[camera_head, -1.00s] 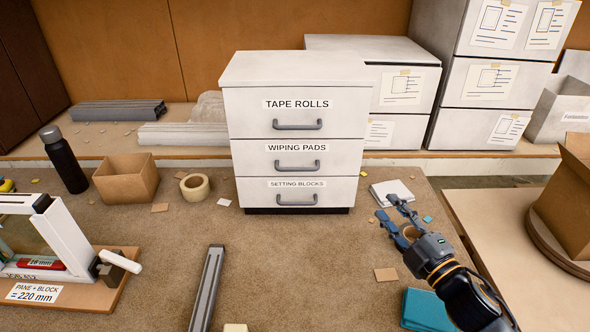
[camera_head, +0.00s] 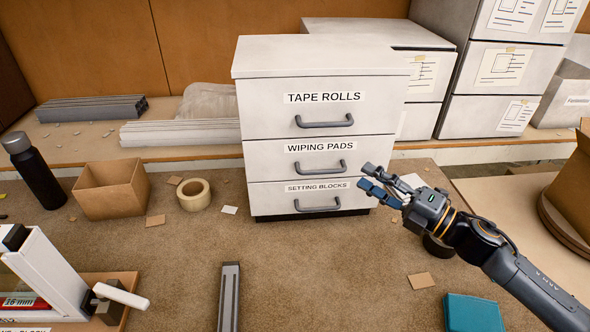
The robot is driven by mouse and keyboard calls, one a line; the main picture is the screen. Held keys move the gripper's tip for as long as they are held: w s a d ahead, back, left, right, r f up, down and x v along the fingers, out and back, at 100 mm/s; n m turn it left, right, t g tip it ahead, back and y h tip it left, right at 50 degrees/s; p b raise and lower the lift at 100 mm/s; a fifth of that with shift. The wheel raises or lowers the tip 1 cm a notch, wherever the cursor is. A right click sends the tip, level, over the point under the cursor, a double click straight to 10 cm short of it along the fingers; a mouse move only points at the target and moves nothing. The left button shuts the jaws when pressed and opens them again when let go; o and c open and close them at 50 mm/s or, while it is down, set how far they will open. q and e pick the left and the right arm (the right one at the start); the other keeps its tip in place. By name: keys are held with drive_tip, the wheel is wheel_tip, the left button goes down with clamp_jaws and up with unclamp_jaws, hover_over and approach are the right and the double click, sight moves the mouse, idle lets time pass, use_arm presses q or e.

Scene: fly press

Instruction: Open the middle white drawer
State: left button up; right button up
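The white drawer unit (camera_head: 320,60) stands on the brown worktop with three closed drawers. The middle drawer (camera_head: 262,157) is labelled WIPING PADS and has a grey bar handle (camera_head: 320,172). The top drawer (camera_head: 262,108) reads TAPE ROLLS and the bottom drawer (camera_head: 268,200) SETTING BLOCKS. My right gripper (camera_head: 368,180) is open and empty at the unit's right front edge. Its fingers point left towards the handles, apart from the middle handle. My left gripper is not in view.
A cardboard box (camera_head: 112,190), a tape roll (camera_head: 194,195) and a dark bottle (camera_head: 35,172) stand to the left. A white press frame (camera_head: 52,275) is at lower left and a grey bar (camera_head: 229,298) at front. A teal block (camera_head: 473,313) lies lower right. The carpet before the drawers is mostly clear.

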sight(319, 172)
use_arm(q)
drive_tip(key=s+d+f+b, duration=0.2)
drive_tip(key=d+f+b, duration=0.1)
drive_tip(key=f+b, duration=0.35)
use_arm(e)
wheel_tip(319, 172, down, 6)
drive_tip(key=f, duration=0.1)
drive_tip(key=p+x, duration=0.1)
drive_tip(key=x, duration=0.3)
drive_tip(key=p+x, duration=0.2)
drive_tip(key=x, duration=0.2)
drive_tip(key=r+p+x, duration=0.1)
drive_tip(key=p+x, duration=0.1)
drive_tip(key=x, duration=0.2)
drive_tip(key=shift+w+a, duration=0.4)
drive_tip(key=shift+a, duration=0.1)
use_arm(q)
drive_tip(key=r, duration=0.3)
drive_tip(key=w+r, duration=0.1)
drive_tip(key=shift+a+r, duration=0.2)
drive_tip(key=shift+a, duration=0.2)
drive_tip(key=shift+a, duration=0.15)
use_arm(e)
clamp_jaws()
